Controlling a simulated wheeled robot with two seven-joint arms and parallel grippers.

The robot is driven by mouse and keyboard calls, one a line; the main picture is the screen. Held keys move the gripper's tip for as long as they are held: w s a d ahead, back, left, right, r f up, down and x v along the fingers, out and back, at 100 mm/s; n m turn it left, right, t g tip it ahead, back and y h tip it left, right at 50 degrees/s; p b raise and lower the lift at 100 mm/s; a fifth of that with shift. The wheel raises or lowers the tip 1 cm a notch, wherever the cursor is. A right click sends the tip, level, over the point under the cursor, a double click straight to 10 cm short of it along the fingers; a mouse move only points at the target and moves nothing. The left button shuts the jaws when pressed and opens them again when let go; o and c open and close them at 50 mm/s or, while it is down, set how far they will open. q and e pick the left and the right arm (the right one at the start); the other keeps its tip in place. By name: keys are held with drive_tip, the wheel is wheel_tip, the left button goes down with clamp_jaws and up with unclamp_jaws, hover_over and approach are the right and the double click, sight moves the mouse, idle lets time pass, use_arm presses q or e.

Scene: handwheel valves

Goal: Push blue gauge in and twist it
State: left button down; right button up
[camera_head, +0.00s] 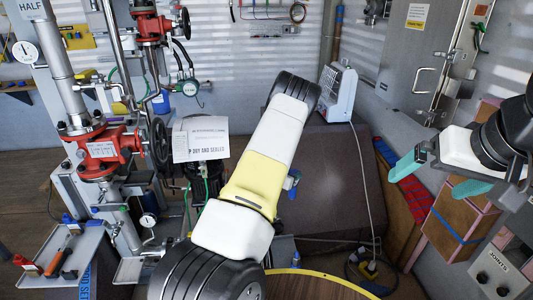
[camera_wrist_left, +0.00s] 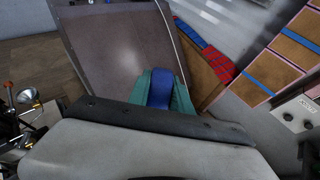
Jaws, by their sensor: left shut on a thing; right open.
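In the left wrist view, a blue rounded piece, the blue gauge (camera_wrist_left: 160,92), sits between the teal fingers of my left gripper (camera_wrist_left: 161,84). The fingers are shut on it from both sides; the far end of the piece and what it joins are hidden. In the head view my left arm covers this gripper. A small blue part (camera_head: 292,181) shows past the arm's right edge; I cannot tell whether it is the same gauge. My right gripper (camera_head: 437,176) is open and empty at the right, apart from the gauge.
Red valves with a black handwheel (camera_head: 159,145) and pipes stand at the left. A tray (camera_head: 72,262) with tools is at the lower left. A brown panel (camera_head: 330,190) stands behind my left arm. Boxes (camera_head: 460,222) and a grey control box (camera_head: 497,275) are at the right.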

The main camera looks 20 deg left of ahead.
use_arm(q)
drive_tip(key=w+a+m+h, duration=0.1)
drive_tip(key=w+a, duration=0.1)
drive_tip(key=a, duration=0.8)
drive_tip(key=w+a+g+h, duration=0.1)
drive_tip(key=w+a, duration=0.2)
drive_tip(key=a, duration=0.7)
drive_tip(key=shift+w+a+f+m, duration=0.2)
drive_tip(key=shift+m, duration=0.2)
drive_tip(key=shift+r, duration=0.1)
drive_tip(key=shift+s+f, duration=0.1)
drive_tip(key=shift+f, duration=4)
drive_tip(key=c, duration=1.7)
unclamp_jaws()
clamp_jaws()
